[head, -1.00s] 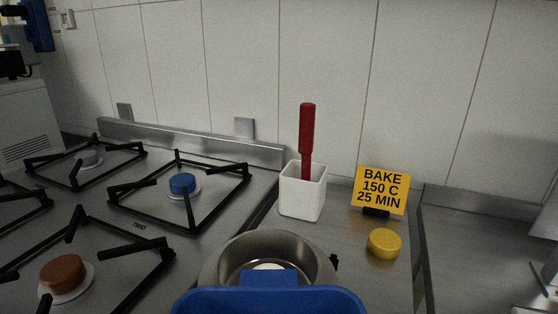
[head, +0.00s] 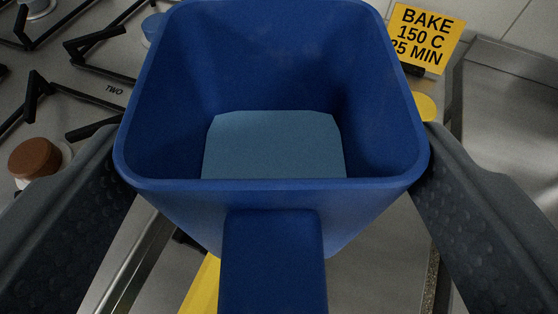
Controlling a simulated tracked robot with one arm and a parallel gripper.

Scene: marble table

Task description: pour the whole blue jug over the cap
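The blue jug (head: 270,203) fills the middle of the view, open top facing me and its handle (head: 272,265) toward me. A pale blue-grey surface (head: 275,146) shows inside it; I cannot tell whether it is liquid or the bottom. My gripper (head: 272,160) has one dark finger against each side of the jug; the fingertips are hidden behind its walls. A yellow round cap (head: 425,106) shows partly past the jug's right rim. Round brown (head: 38,158) and blue (head: 153,28) burner caps sit on the stove at left. I cannot tell which cap the task means.
Black burner grates (head: 88,128) stand at left. A yellow sign (head: 422,40) reading "BAKE 150 C 25 MIN" stands at upper right, beside a steel basin or sunken surface (head: 510,110). A yellow strip (head: 203,287) shows below the jug. The jug hides the middle of the counter.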

